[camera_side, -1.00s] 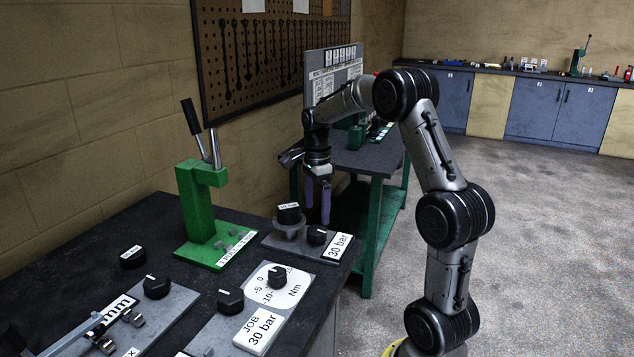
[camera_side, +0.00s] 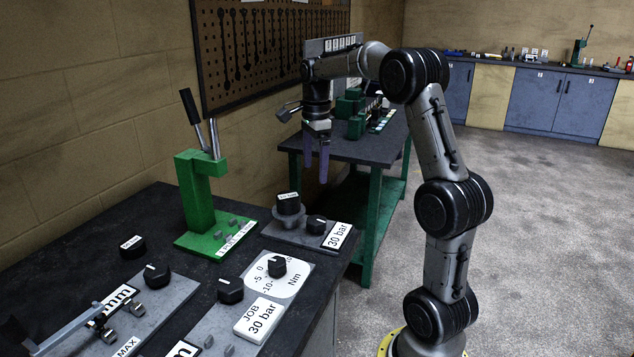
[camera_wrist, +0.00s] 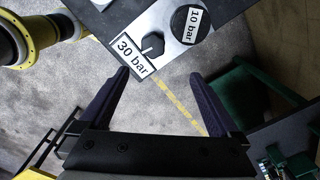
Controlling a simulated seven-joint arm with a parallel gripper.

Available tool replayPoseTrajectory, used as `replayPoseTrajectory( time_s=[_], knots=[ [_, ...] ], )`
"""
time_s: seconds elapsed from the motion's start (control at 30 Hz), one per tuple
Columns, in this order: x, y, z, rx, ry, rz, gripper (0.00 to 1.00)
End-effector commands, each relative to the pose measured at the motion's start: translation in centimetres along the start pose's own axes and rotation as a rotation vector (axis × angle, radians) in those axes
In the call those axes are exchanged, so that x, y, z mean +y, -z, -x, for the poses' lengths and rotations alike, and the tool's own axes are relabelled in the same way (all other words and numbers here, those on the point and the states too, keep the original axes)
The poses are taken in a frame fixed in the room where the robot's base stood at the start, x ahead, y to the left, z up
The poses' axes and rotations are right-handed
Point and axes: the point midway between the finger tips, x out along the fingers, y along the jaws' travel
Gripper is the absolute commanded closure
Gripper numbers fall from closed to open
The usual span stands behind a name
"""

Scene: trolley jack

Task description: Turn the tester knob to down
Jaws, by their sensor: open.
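A black knob (camera_side: 316,224) sits on a grey plate beside a "30 bar" label (camera_side: 339,235). I take it for the tester knob, though no label says so. It also shows in the wrist view (camera_wrist: 152,44), with a pale mark on its top whose exact direction is hard to read. A round black piece (camera_side: 288,204), marked "10 bar" in the wrist view (camera_wrist: 190,24), stands on the same plate. My gripper (camera_side: 315,174) is open and empty, above and apart from the knob. Its dark purple fingers also show in the wrist view (camera_wrist: 159,73).
A green lever press (camera_side: 199,200) stands left of the plate. Nearer are a knob on an "Nm" dial (camera_side: 277,266), a "JOB 30 bar" card (camera_side: 259,320) and other knobs (camera_side: 230,290). A green-legged table (camera_side: 345,155) stands behind. The floor at right is clear.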

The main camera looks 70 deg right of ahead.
Motion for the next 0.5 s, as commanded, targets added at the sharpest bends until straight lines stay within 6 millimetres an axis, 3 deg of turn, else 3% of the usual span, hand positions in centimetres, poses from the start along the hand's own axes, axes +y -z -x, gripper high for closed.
replayPoseTrajectory(
  time_s=[0.17, 0.3, 0.4, 0.5],
  knots=[
    [-5.1, 4.0, 0.3, 0.182, 0.243, -0.003, 0.02],
    [-9.8, 7.4, 2.9, 0.373, 0.496, 0.093, 0.02],
    [-12.5, 8.5, 5.3, 0.477, 0.66, 0.204, 0.02],
    [-14.6, 8.3, 7.7, 0.553, 0.804, 0.35, 0.02]
  ],
)
